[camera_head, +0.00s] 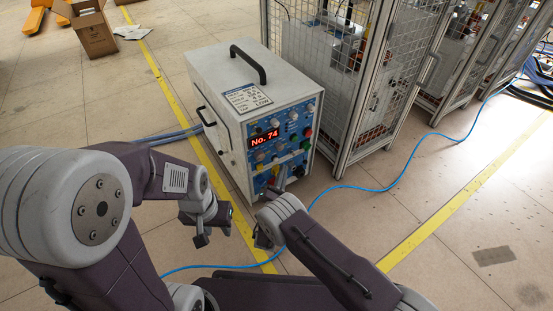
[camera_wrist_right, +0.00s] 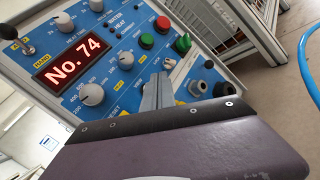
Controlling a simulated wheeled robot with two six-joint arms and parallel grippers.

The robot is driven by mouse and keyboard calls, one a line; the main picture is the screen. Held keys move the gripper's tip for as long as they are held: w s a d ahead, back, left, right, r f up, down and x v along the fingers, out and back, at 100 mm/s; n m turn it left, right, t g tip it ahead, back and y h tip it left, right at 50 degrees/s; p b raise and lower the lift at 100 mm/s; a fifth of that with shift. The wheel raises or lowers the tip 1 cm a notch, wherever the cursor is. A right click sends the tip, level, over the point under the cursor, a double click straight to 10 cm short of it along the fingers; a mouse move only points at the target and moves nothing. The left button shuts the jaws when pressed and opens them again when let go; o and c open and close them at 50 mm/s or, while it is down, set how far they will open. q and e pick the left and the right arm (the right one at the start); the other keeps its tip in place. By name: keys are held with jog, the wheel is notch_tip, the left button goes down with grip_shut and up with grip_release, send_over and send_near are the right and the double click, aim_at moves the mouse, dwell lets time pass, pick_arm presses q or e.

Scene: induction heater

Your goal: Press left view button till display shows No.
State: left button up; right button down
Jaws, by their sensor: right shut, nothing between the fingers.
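The induction heater (camera_head: 222,95) is a light grey box with a blue control panel (camera_head: 264,163) on its front. Its red display reads "No. 74" in the head view (camera_head: 264,139) and in the right wrist view (camera_wrist_right: 73,60). My right gripper (camera_head: 280,178) is shut and empty, in front of the lower panel; in the right wrist view its fingertips (camera_wrist_right: 164,78) overlap the panel right of the large grey knob (camera_wrist_right: 90,93). They hide what lies behind them, and I cannot tell whether they touch it. My left gripper (camera_head: 203,240) hangs left of the panel, away from the heater; its jaw state is unclear.
A red button (camera_wrist_right: 162,24) and a green button (camera_wrist_right: 183,43) sit on the panel's upper right. A wire-mesh cage (camera_head: 330,80) stands close right of the heater. A blue cable (camera_head: 385,188) runs over the floor. Open floor lies to the right.

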jog(key=s+d+p, duration=0.2)
jog(key=s, duration=0.1)
dwell(0.9)
